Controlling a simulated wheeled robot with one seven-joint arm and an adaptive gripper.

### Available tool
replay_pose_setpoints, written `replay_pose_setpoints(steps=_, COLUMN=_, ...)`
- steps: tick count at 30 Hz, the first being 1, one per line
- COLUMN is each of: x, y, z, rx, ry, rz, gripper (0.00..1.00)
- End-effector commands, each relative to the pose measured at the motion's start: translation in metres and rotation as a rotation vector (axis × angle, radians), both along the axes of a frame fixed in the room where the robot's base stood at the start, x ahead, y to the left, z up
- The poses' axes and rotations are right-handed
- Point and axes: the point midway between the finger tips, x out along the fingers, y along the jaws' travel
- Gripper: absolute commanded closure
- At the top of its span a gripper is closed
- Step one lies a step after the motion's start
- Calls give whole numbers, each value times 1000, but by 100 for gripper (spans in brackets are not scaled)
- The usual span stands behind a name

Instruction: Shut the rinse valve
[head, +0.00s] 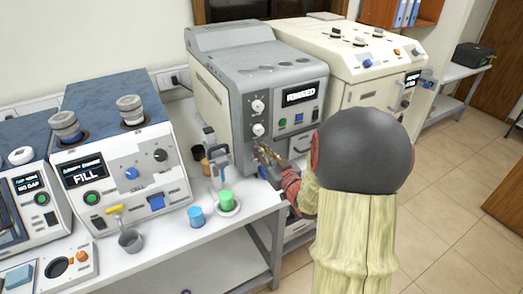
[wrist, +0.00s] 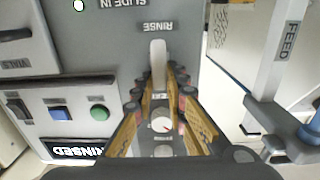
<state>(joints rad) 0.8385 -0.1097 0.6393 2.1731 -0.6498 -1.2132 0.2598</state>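The wrist view is upside down against the panel lettering. A white lever handle (wrist: 158,62) sits just below the word RINSE on the grey machine's front panel. My gripper (wrist: 162,78) has its fingers on either side of this lever, with a narrow gap that the lever nearly fills. I cannot tell whether the fingers touch it. In the head view my gripper (head: 263,153) is at the lower front of the grey machine (head: 215,92), below its two white knobs (head: 258,106). The lever is hidden there by the fingers. The machine's display (head: 300,94) reads RINSED.
A clamp stand (head: 212,143) and blue (head: 196,216) and green (head: 226,199) cups stand on the white bench close to my gripper. A FILL machine (head: 118,160) stands left, a cream machine (head: 350,60) right. The tiled floor at right is open.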

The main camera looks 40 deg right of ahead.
Motion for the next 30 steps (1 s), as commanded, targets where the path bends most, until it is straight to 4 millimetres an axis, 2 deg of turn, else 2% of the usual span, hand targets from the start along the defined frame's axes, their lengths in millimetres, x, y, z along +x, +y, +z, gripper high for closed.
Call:
replay_pose_setpoints(steps=6, x=0, y=0, z=0, rx=0, ry=0, rz=0, gripper=100)
replay_pose_setpoints(steps=20, x=0, y=0, z=0, rx=14, ry=-2, rz=0, gripper=100)
replay_pose_setpoints(steps=30, x=-2, y=-5, z=0, rx=182, ry=-41, rz=-1, gripper=100)
